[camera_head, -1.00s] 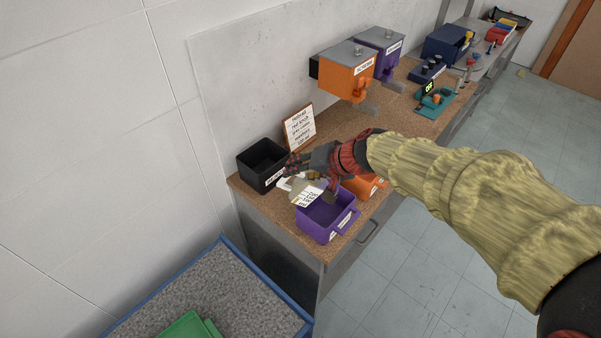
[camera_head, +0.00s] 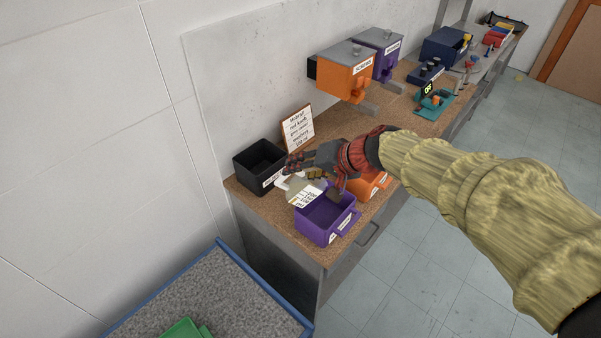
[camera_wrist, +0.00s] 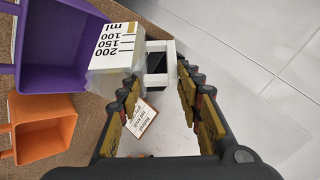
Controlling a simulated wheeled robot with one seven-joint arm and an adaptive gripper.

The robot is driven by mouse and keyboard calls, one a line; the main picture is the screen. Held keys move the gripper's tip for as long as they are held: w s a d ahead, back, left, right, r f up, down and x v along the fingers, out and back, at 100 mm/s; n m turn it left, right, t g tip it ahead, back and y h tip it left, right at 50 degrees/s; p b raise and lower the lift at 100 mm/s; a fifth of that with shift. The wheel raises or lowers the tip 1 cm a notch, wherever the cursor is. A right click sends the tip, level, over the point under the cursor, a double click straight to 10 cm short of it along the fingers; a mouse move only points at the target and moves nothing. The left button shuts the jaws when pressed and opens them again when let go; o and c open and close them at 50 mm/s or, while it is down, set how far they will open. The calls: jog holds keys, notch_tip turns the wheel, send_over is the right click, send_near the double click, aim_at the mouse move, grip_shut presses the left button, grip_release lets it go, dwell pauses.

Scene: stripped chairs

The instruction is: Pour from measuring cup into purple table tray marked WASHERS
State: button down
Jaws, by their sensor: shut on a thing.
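The measuring cup (camera_head: 306,190) is pale, with black ml marks. In the wrist view the cup (camera_wrist: 117,48) has a white square handle (camera_wrist: 155,62) between my fingers. My gripper (camera_head: 298,166) is shut on that handle; its fingers also show in the wrist view (camera_wrist: 158,85). The purple tray (camera_head: 325,222) stands on the bench just in front of the cup, and shows at upper left in the wrist view (camera_wrist: 60,65). The cup overlaps the tray's back left rim in the head view; I cannot tell the height between them. The cup's contents are hidden, and the tray's label is too small to read.
A black bin (camera_head: 262,165) stands behind the cup at left. An orange tray (camera_head: 371,186) is right of the purple one, partly behind my arm. A written card (camera_head: 298,130) stands behind. Orange (camera_head: 345,78) and purple (camera_head: 380,52) dispensers hang further right.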

jog(key=shift+d+r+y+b, duration=0.15)
jog(key=shift+d+y+b, duration=0.3)
jog(key=shift+b, duration=1.4)
jog(key=shift+b, duration=0.5)
jog(key=shift+w+d+m+y+b, duration=0.15)
jog(key=shift+d+m+y+b, duration=0.7)
jog(key=shift+b, duration=1.8)
jog(key=shift+w+d+f+y+b, duration=0.1)
jog(key=shift+d+f+y+b, duration=0.3)
jog(key=shift+b, duration=0.65)
jog(key=shift+d+f+y+b, duration=0.15)
jog(key=shift+y+b, duration=0.45)
jog(key=shift+b, duration=0.4)
jog(key=shift+d+b, duration=0.15)
jog(key=shift+b, duration=0.4)
jog(key=shift+d+f+y, duration=0.1)
jog(key=shift+y, duration=0.2)
jog(key=shift+d+f+m+y+b, duration=0.25)
jog(key=shift+d+y+b, duration=0.15)
jog(key=shift+b, duration=0.15)
jog(key=shift+t, duration=0.3)
